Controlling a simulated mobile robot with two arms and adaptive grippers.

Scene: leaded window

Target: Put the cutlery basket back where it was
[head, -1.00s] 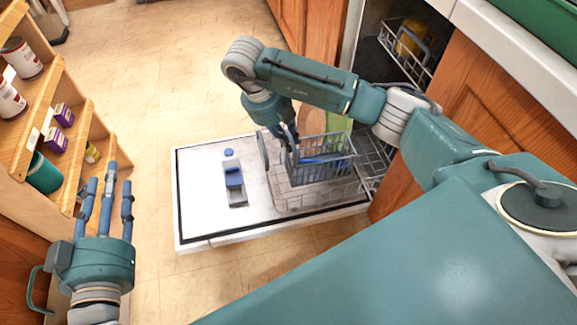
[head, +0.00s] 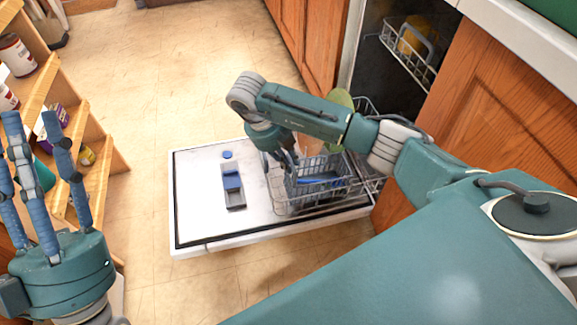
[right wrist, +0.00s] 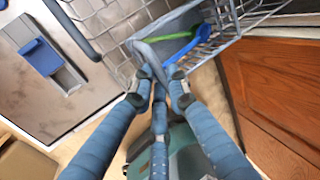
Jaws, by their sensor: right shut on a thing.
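The grey cutlery basket (head: 320,172) is in the front part of the lower dish rack (head: 292,208), over the open dishwasher door. Blue cutlery shows in it. In the right wrist view the basket (right wrist: 213,22) holds a blue and a green utensil. My right gripper (head: 285,158) is shut on the basket's near left side, at its wall or handle. Its fingers meet there in the right wrist view (right wrist: 158,78). Whether the basket's bottom touches the rack floor I cannot tell. My left gripper (head: 40,135) is empty, fingers spread, by the shelf at the left.
The white dishwasher door (head: 205,215) lies open, with a detergent dispenser (head: 233,187) on it. A green plate (head: 340,98) stands behind my right arm. The upper rack (head: 405,50) holds a yellow item. A wooden shelf (head: 95,165) with cans stands at left. The floor between is free.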

